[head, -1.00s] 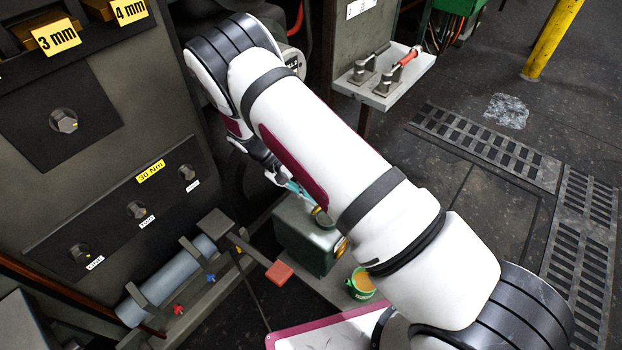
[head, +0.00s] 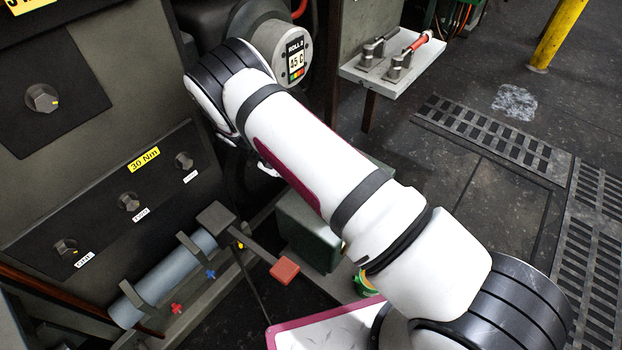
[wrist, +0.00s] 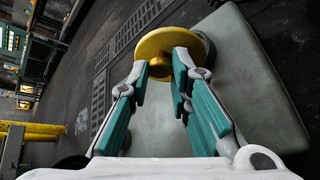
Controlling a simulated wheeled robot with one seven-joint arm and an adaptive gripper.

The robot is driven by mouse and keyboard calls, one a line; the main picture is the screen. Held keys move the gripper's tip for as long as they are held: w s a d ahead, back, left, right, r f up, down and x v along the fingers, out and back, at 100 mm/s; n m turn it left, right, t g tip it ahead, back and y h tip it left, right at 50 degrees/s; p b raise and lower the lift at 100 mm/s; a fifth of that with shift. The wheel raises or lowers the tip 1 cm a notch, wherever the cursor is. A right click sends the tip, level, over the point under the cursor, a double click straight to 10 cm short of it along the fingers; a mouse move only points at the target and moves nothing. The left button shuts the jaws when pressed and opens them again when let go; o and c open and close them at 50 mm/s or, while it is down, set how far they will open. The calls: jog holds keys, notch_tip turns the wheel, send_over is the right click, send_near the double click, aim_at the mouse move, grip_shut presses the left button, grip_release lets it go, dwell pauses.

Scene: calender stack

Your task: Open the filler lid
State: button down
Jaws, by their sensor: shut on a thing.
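The yellow round filler lid (wrist: 172,43) with a small knob shows at the top centre of the wrist view. My gripper (wrist: 161,66) has its teal fingers on either side of the knob and is shut on it. The grey-green box (wrist: 235,62) lies beyond and to the right of the lid. I cannot tell whether the lid touches the box or is apart from it. In the head view, the box (head: 306,236) stands on the floor plate, partly behind my arm. The lid and my fingertips are hidden there by my arm.
A red pedal-like block (head: 285,270) and a blue-grey cylinder (head: 165,275) sit left of the box. A panel with knobs (head: 120,200) rises at left.

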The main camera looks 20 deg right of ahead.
jog(key=shift+f, duration=0.1)
jog(key=c, duration=1.5)
grip_release()
jog(key=shift+o, duration=0.2)
notch_tip(320, 180, up, 10)
